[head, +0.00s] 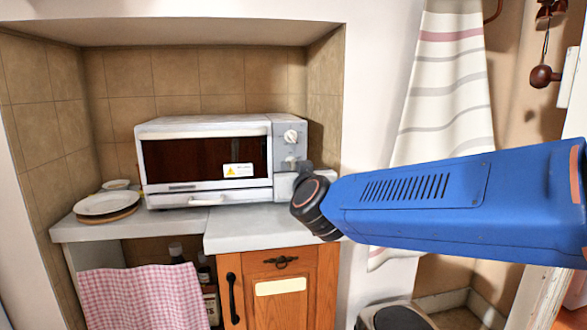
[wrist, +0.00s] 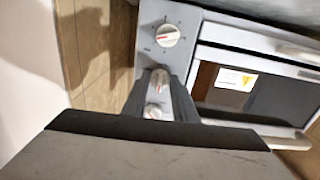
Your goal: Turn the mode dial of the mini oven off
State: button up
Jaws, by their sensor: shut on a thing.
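The white mini oven (head: 205,128) stands on the counter in a tiled alcove. Its grey control panel is on its right side and carries a column of dials. The top dial (head: 291,136) is clear of my gripper (head: 296,166). In the wrist view, which sees the oven upside down, my gripper (wrist: 160,84) is shut on the middle dial (wrist: 160,77), with one dark finger on each side. The lowest dial (wrist: 167,35) and the top dial (wrist: 153,111) show on either side of it. The labels are too small to read, so they do not confirm which is the mode dial.
Plates (head: 105,204) are stacked on the counter left of the oven. The oven door is shut, with a warning sticker (head: 238,170). A wooden cabinet (head: 280,290) and a pink checked cloth (head: 145,298) are below. A striped curtain (head: 440,100) hangs behind my arm.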

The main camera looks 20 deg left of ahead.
jog(key=shift+f, duration=0.15)
jog(key=o, duration=1)
jog(key=v, duration=1.7)
jog(key=shift+s, duration=0.2)
